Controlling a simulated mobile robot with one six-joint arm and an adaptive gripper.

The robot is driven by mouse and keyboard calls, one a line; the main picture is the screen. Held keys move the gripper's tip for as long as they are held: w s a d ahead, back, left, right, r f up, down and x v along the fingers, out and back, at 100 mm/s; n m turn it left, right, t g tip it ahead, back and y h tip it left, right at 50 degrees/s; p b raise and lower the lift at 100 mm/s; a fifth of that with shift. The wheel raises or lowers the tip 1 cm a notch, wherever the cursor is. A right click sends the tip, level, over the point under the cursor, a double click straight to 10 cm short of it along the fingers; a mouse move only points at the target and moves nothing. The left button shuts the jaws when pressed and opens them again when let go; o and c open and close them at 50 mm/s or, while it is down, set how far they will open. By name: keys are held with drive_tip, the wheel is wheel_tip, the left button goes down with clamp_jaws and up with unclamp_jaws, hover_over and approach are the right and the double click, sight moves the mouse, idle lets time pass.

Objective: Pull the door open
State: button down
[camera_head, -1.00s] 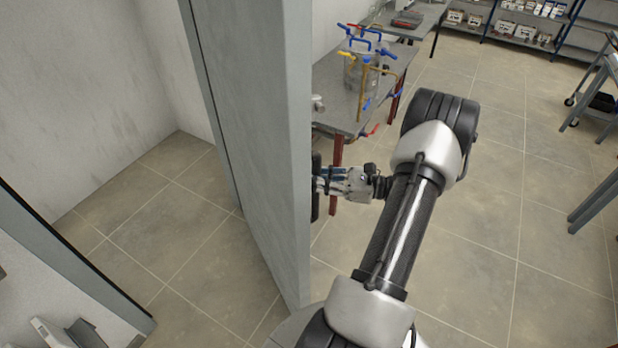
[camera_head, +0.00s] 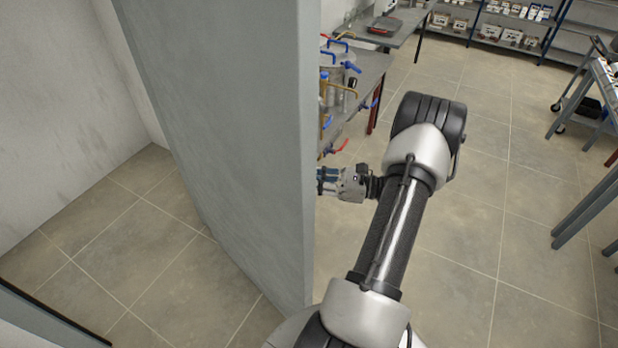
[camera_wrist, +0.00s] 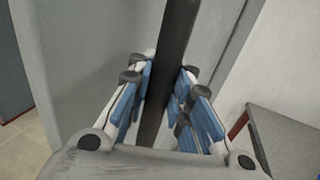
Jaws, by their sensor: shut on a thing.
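The grey door (camera_head: 225,120) stands open on the left of the head view, seen nearly edge-on and a little tilted in the picture. My gripper (camera_head: 328,182) is at the right side of the door, its fingertips partly hidden behind the door's edge. In the wrist view the blue-padded fingers (camera_wrist: 158,105) stand on both sides of a dark vertical handle bar (camera_wrist: 172,60) and are shut on it. The door's grey face (camera_wrist: 85,60) shows behind the handle. In the head view the handle is hidden by the door.
A grey bench (camera_head: 372,78) with a plate exchanger and blue, red and yellow valve handles (camera_head: 340,65) stands behind the door. Shelves (camera_head: 510,25) are at the back right. Another table (camera_head: 590,200) is at the right edge. Tiled floor (camera_head: 470,200) lies clear between.

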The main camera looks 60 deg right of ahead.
drive_tip(key=shift+s+a+f, duration=0.1)
drive_tip(key=shift+s+f, duration=0.05)
drive_tip(key=c, duration=1.9)
unclamp_jaws()
drive_tip(key=o, duration=0.3)
drive_tip(key=shift+s, duration=0.25)
drive_tip(key=shift+o, duration=0.8)
drive_tip(key=shift+w, duration=0.2)
drive_tip(key=shift+r, duration=0.2)
drive_tip(key=v, duration=1.2)
